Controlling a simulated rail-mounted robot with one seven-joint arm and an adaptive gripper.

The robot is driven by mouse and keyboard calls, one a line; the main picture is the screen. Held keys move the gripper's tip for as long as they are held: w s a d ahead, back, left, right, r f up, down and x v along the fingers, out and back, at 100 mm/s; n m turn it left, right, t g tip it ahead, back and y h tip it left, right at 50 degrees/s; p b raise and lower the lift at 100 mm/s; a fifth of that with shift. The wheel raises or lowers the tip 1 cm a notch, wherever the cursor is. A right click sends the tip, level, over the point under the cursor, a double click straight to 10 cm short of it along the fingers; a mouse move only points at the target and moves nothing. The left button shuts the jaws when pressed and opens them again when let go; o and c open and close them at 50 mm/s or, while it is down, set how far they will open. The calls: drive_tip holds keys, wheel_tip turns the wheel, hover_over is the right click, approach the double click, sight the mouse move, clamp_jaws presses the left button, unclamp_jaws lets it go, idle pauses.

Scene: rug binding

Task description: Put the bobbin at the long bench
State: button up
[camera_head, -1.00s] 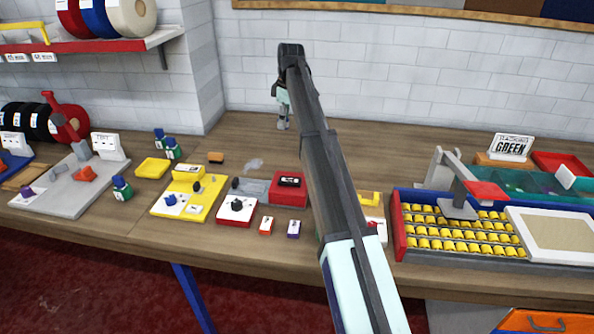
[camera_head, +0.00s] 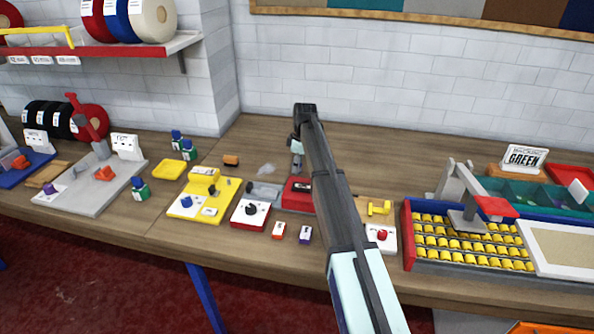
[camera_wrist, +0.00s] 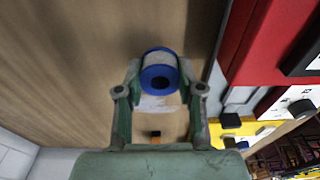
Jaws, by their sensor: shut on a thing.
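The bobbin (camera_wrist: 147,79), with a blue flanged end, a dark centre hole and a pale winding, sits between my two fingers in the wrist view. My gripper (camera_head: 297,160) is shut on it, over the back of the long wooden bench (camera_head: 400,155). In the head view the bobbin cannot be made out apart from the gripper. The bench's wood grain fills much of the wrist view beneath the bobbin. I cannot tell how large the gap to the bench top is.
A red box (camera_head: 298,193), a yellow fixture (camera_head: 213,200) and a small orange-brown block (camera_head: 231,160) stand near my gripper. A tray of yellow spools (camera_head: 470,243) lies at right. Bare wood lies behind, along the white brick wall (camera_head: 420,75).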

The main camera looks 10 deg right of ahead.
sight(301, 165)
drive_tip(key=shift+f, duration=1.55)
drive_tip(key=shift+f, duration=0.15)
drive_tip(key=o, duration=1)
drive_tip(key=shift+c, duration=0.2)
drive_tip(key=r, duration=0.4)
drive_tip(key=d+r+b, duration=0.1)
drive_tip(key=r, duration=0.3)
drive_tip(key=r+b, duration=0.1)
drive_tip(key=r, duration=0.3)
drive_tip(key=shift+s+d+r, duration=0.15)
drive_tip(key=shift+s+d, duration=0.05)
drive_tip(key=shift+s, duration=0.1)
